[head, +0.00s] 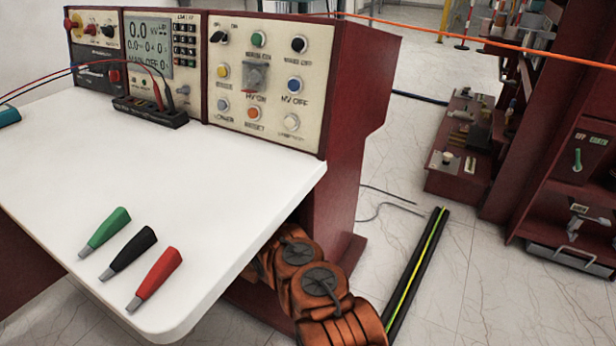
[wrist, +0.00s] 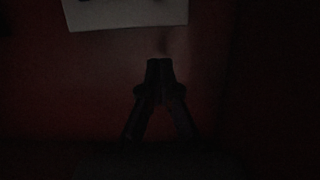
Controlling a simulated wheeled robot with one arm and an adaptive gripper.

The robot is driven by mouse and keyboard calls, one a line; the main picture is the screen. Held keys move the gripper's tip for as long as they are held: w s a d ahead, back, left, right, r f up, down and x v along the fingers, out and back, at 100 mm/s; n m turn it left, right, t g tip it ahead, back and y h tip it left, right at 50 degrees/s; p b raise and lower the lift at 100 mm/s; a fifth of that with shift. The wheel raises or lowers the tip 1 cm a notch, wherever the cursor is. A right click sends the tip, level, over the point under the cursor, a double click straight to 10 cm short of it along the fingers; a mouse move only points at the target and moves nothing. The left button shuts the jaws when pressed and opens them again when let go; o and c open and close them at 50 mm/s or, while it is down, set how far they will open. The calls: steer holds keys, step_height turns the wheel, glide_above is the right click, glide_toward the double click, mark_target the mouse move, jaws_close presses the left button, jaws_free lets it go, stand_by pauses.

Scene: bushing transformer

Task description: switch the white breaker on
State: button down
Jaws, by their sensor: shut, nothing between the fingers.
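My gripper (wrist: 160,64) shows dark in the wrist view, its two fingers together at the tips with nothing between them. In front of it is a dark red surface (wrist: 90,90). A pale panel (wrist: 125,14) with dark marks along its top is cut off by the upper edge, above and a little left of the fingertips. I cannot tell whether this panel is the white breaker, and I see no clear breaker lever. In the head view my orange arm reaches under the white desk, and my gripper is hidden there.
The white desktop (head: 230,200) holds green (head: 105,228), black (head: 128,254) and red (head: 154,279) handles. A control panel (head: 265,85) with buttons stands at its back. A cable strip (head: 420,270) lies on the floor; red equipment (head: 465,145) stands right.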

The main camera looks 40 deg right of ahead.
steer(key=w+d+r+b, duration=0.3)
steer(key=d+r, duration=0.3)
steer(key=d, duration=0.2)
steer(key=shift+w+d+r+b, duration=0.3)
steer(key=shift+w+d+b, duration=0.1)
steer(key=shift+b, duration=0.35)
steer(key=shift+w+a, duration=0.1)
stand_by(0.4)
steer(key=shift+r, duration=0.15)
